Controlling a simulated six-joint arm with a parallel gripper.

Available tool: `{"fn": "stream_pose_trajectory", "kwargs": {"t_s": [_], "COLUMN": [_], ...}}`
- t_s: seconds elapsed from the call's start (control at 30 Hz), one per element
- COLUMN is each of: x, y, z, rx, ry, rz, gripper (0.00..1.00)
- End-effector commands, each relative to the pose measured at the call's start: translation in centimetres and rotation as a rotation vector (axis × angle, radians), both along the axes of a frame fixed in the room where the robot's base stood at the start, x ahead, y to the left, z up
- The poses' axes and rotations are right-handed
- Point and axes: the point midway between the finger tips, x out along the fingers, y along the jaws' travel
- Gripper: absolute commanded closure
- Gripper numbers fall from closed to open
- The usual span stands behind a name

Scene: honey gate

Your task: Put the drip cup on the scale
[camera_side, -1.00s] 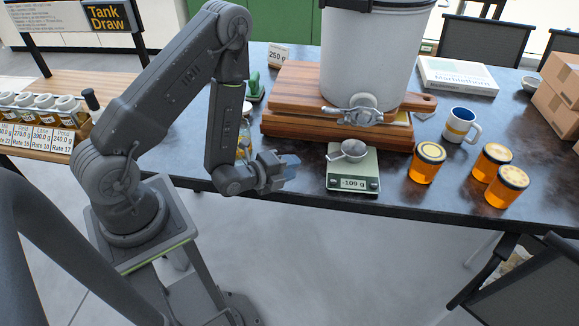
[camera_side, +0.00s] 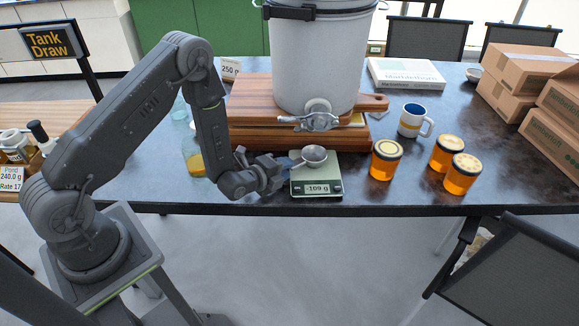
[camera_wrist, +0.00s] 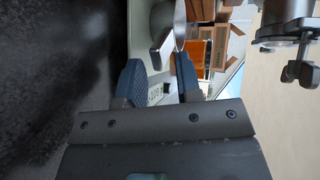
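The drip cup (camera_side: 315,156) is a small round metal cup with a handle on its left. In the side view it shows over the plate of the pale green scale (camera_side: 318,187), whose display reads -109 g; I cannot tell whether it touches the plate. My gripper (camera_side: 286,163) is just left of the cup, close to its handle. In the wrist view my gripper (camera_wrist: 160,76) has its two blue fingertips apart. Part of the metal drip cup (camera_wrist: 162,52) shows just beyond and between them; contact is not visible.
The white tank (camera_side: 318,60) stands on wooden boards (camera_side: 250,117), its metal tap (camera_side: 318,121) close above the cup. Amber jars (camera_side: 385,160) and a mug (camera_side: 413,122) stand to the right. A glass bottle (camera_side: 192,150) is behind my arm.

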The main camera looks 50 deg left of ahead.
Motion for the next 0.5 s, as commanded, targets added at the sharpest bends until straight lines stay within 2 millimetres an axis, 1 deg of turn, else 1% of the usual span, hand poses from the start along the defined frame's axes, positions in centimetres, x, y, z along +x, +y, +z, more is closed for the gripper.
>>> {"fn": "stream_pose_trajectory", "kwargs": {"t_s": [0.1, 0.2, 0.5], "x": [1.3, 2.0, 2.3], "y": [0.0, -0.1, -0.1], "z": [-0.4, -0.6, -0.7], "rx": [0.000, 0.000, 0.000], "ry": [-0.001, 0.001, 0.001], "rz": [0.000, 0.000, 0.000], "gripper": [0.68, 0.68, 0.68]}}
